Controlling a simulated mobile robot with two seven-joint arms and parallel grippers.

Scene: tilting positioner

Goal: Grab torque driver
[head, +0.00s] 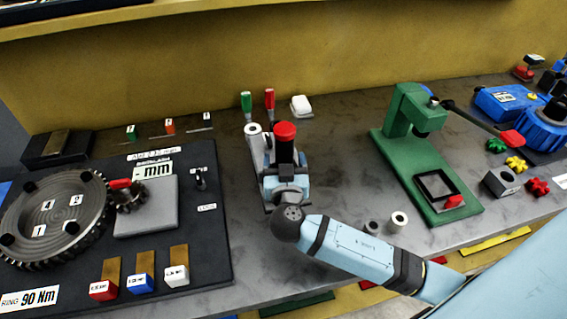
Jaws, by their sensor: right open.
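A tool with a red cap and a dark body (285,140), which looks like the torque driver, stands upright left of the middle of the bench. My right gripper (285,172) is open at the lower part of this tool, with light blue parts showing on both sides of it. I cannot tell whether the fingers touch it. The tool's lower end is hidden by my gripper and wrist. My left gripper is not in view.
A white cylinder (254,143) stands close left of the tool. Behind are a green-handled tool (247,103), a red-handled tool (270,99) and a white block (301,106). A green press (402,115) stands right; a dark gear panel (215,245) lies left.

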